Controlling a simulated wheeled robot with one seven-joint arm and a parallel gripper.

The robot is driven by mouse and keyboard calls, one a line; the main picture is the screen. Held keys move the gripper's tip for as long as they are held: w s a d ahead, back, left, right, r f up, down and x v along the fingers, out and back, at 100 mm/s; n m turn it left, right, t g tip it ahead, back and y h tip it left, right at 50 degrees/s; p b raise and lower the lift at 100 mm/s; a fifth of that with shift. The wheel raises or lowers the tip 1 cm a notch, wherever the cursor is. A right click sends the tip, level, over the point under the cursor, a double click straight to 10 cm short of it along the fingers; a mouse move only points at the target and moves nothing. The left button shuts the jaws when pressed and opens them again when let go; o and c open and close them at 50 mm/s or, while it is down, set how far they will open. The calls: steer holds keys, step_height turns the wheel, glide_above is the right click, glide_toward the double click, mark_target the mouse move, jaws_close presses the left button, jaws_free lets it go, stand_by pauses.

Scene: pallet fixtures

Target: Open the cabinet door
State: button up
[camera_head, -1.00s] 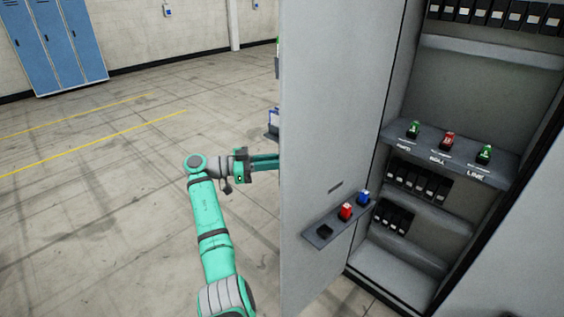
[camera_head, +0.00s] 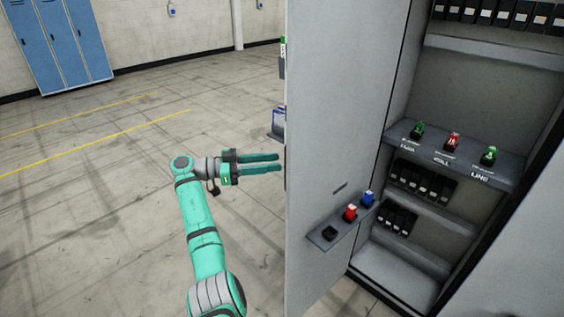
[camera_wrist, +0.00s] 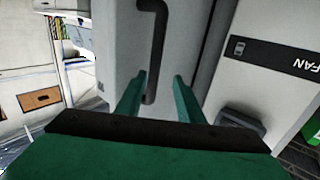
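The grey cabinet door (camera_head: 338,120) stands swung open, and the cabinet interior (camera_head: 490,100) shows to its right. My gripper (camera_head: 281,162) is at the left of the door's free edge, on its outer side. Its two green fingers are parted with a gap between them. In the wrist view my gripper (camera_wrist: 160,82) points at the door's outer face. The dark door handle (camera_wrist: 152,50) lies ahead between the fingers, nearer the left one. I cannot tell whether that finger touches it. The handle is hidden in the head view.
Inside the cabinet, a shelf (camera_head: 465,155) bears green and red switches, with rows of black modules above and below. A small ledge (camera_head: 325,238) with red and blue switches sticks out from the door's inner side. Blue lockers (camera_head: 60,45) stand far left. The floor at left is clear.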

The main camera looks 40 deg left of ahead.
steer(key=v, duration=0.6)
steer(key=shift+d, duration=0.1)
steer(key=shift+w+f, duration=0.1)
